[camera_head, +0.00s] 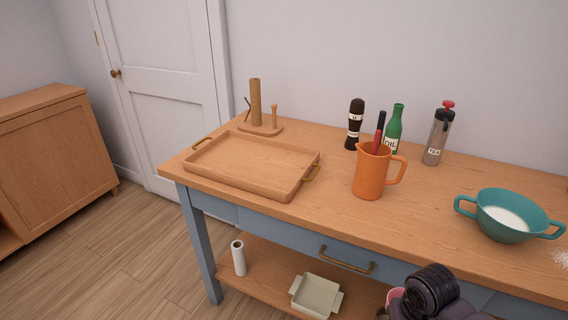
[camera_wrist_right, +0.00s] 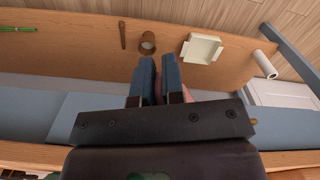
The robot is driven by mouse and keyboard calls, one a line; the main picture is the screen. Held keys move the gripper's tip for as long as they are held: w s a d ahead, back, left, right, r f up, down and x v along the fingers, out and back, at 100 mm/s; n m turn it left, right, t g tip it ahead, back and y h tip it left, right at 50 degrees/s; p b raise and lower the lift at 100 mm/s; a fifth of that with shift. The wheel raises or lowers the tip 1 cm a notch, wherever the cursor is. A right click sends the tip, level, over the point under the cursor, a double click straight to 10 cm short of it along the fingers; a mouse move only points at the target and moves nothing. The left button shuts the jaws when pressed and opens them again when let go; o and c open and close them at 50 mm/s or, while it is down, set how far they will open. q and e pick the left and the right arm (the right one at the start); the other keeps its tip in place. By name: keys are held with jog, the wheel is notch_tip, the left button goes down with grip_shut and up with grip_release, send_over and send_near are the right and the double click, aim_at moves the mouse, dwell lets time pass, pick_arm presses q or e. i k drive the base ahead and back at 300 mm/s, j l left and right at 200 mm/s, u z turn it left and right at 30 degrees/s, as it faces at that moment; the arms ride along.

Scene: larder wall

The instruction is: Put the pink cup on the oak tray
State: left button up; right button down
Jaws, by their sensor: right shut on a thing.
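The oak tray (camera_head: 250,165) lies empty on the left part of the wooden table, its brass handles at two ends. A pink cup (camera_head: 395,295) shows only in part at the lower edge of the head view, beside my dark right wrist, in front of the table. A sliver of pink also shows in the right wrist view (camera_wrist_right: 189,95) behind the fingers. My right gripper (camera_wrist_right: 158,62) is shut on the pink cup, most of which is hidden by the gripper. My left gripper is not in view.
On the table stand a paper-roll holder (camera_head: 256,105), an orange jug (camera_head: 369,175), a pepper mill (camera_head: 355,125), a green oil bottle (camera_head: 394,128), a tea flask (camera_head: 436,138) and a teal bowl (camera_head: 505,228). A pale dish (camera_head: 316,296) and white roll (camera_head: 238,258) sit on the lower shelf.

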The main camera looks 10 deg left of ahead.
aim_at(289, 164)
jog(key=i+j, duration=0.1)
jog(key=j, duration=0.25)
jog(key=i+j+z, duration=0.1)
jog(key=j, duration=0.25)
jog(key=i+j+z, duration=0.1)
jog(key=j, duration=0.25)
jog(key=i+j, duration=0.15)
jog(key=j, duration=0.2)
